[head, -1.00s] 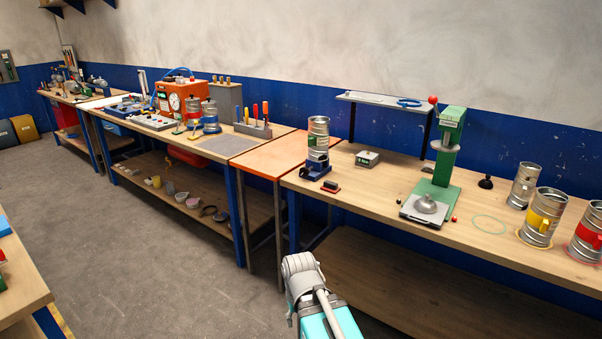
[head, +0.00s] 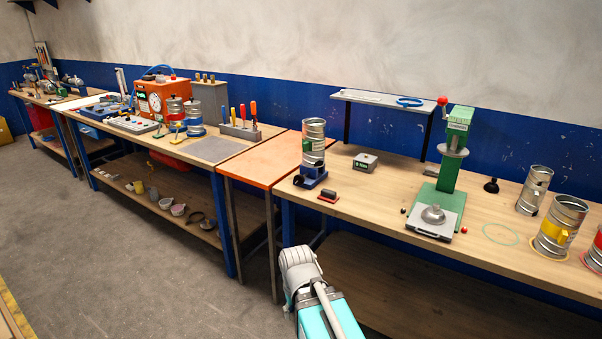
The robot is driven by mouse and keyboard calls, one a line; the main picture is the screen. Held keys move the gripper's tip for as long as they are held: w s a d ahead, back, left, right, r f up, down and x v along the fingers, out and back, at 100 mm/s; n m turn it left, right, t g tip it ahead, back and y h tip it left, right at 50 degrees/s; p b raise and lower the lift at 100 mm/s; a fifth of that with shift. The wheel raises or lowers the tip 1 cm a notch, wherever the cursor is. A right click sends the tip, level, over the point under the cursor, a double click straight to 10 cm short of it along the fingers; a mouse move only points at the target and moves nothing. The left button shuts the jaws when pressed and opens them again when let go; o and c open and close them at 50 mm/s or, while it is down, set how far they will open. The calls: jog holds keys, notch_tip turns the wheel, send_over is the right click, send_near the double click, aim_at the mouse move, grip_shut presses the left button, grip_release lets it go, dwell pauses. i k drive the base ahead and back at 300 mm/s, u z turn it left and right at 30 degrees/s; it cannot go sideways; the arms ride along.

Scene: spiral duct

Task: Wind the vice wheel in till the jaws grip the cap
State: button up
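I cannot make out for certain a vice, its wheel or a cap at this size. A blue fixture (head: 311,178) with a dark round part at its left stands near the left end of the right bench. A silver spiral duct piece (head: 314,143) stands upright on it. Small grey metal items (head: 74,81) on the far left bench are too small to tell. A green press (head: 455,150) stands on the right bench, with a grey domed piece (head: 433,214) on its plate. My arm shows at the bottom middle, away from the benches; my gripper is not visible.
The right bench (head: 380,205) meets an orange-topped table (head: 262,158) and a longer bench with an orange gauge box (head: 160,98). The grey floor (head: 140,260) at the left is open.

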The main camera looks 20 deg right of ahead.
aim_at(299, 179)
jog(key=i, duration=1.2)
jog(key=u, duration=0.1)
